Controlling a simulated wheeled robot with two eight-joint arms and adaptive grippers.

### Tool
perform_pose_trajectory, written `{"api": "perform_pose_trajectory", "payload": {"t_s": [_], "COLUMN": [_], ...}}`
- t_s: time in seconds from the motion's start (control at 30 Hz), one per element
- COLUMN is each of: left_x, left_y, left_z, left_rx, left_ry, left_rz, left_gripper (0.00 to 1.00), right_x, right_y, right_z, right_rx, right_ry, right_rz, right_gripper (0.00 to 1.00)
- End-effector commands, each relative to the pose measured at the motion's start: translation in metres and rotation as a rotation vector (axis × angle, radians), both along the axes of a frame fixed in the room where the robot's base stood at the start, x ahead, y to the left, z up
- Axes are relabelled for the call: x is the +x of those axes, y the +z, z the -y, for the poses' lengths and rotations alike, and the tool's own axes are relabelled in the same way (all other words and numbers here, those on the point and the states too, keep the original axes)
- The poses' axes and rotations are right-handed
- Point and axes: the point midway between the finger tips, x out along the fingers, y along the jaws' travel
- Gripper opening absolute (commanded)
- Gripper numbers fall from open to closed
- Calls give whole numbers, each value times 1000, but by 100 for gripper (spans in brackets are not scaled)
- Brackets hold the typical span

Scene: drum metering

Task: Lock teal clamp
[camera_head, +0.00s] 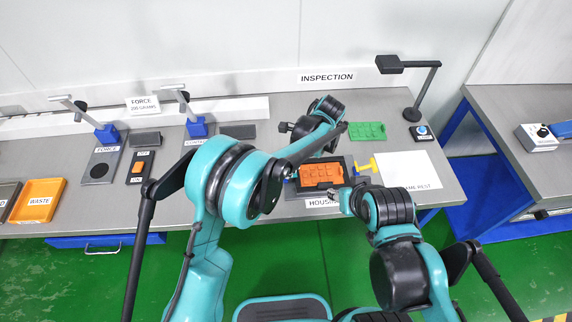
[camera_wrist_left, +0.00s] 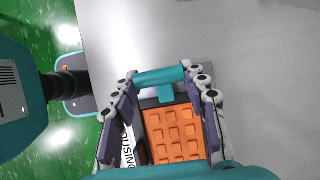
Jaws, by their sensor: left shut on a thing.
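In the left wrist view, a teal clamp (camera_wrist_left: 165,78) with a T-shaped bar lies at the edge of the dark fixture holding the orange housing (camera_wrist_left: 172,133). My left gripper (camera_wrist_left: 163,80) is shut on the clamp's bar, a finger at each end. In the head view the orange housing (camera_head: 321,175) sits in the dark fixture, and my left gripper (camera_head: 288,173) is at its left side, mostly hidden by my arm. My right gripper (camera_head: 346,197) is near the fixture's front right corner. Its fingers are too small to read.
A yellow clamp (camera_head: 366,165) stands at the fixture's right side, near a white sheet (camera_head: 408,172). A green grid part (camera_head: 367,131) lies behind. A lamp (camera_head: 413,112) and a blue button box (camera_head: 421,132) stand at back right. An orange waste tray (camera_head: 38,201) is far left.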

Motion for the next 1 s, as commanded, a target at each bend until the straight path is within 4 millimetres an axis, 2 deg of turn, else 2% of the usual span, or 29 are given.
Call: {"api": "perform_pose_trajectory", "payload": {"t_s": [0.43,0.47,0.5,0.53,0.87,1.0], "left_x": [-1,-1,-1,-1,0,0], "left_y": [-2,-2,-2,-1,1,15], "left_z": [1,1,1,1,2,9], "left_rx": [6,6,6,6,7,7], "left_ry": [-1,-1,-1,-1,0,-3], "left_rz": [-3,-3,-2,-2,-1,-1], "left_gripper": [15,52,62,66,66,66], "right_x": [0,0,0,0,0,0], "right_y": [-1,-1,-1,-1,0,0], "right_z": [0,0,0,0,0,0], "right_rx": [0,0,0,0,0,0], "right_ry": [0,0,0,0,0,0], "right_rz": [0,0,0,0,0,0], "right_gripper": [40,40,40,40,40,40]}}
